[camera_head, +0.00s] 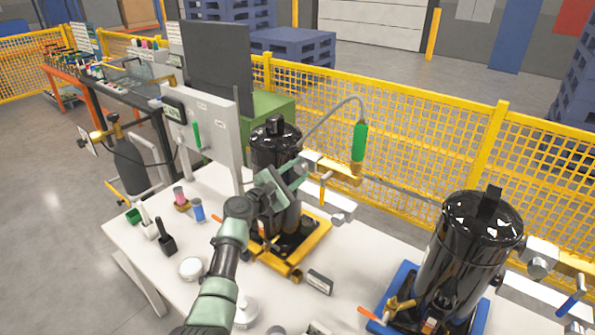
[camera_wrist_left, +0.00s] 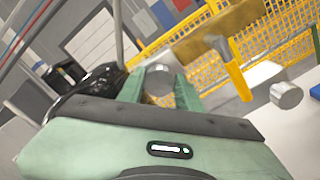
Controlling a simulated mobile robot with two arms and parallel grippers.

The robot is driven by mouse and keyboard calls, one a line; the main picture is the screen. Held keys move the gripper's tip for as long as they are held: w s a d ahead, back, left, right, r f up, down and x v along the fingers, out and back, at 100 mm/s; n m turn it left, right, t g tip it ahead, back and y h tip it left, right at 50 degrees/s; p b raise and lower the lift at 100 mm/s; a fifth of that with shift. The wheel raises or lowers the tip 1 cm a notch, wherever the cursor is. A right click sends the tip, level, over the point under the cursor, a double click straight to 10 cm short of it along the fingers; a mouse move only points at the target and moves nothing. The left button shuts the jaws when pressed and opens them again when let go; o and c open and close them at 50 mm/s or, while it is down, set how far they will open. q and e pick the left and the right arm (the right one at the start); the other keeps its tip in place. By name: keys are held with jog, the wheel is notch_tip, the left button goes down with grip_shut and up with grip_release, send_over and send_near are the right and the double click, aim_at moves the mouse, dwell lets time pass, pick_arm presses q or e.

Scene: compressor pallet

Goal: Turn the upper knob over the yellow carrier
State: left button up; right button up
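The yellow carrier (camera_head: 287,268) stands on the white table and holds a black compressor (camera_head: 276,143). My left gripper (camera_head: 284,180) is at the compressor's right front, high above the carrier. In the left wrist view the grey upper knob (camera_wrist_left: 159,80) sits between the two green fingers of this gripper (camera_wrist_left: 160,88). The fingers stand apart on both sides of the knob. Whether they touch it is not clear. In the head view the gripper mostly hides this knob. A lower grey knob (camera_wrist_left: 286,95) is free to the right. My right gripper is not seen.
A second black compressor (camera_head: 467,252) stands on a blue carrier (camera_head: 405,277) at right. A green-handled tool (camera_head: 359,141) hangs behind the gripper. A grey panel (camera_head: 203,130), small cups and a black brush (camera_head: 165,238) are at left. Yellow fencing (camera_head: 425,135) runs behind.

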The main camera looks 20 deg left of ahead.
pick_arm(q)
jog(key=shift+o, duration=1.4)
jog(key=shift+s+a, duration=0.1)
jog(key=v, duration=0.7)
jog(key=shift+s+b, duration=0.3)
jog(key=shift+b, duration=0.05)
jog(key=shift+f, duration=0.1)
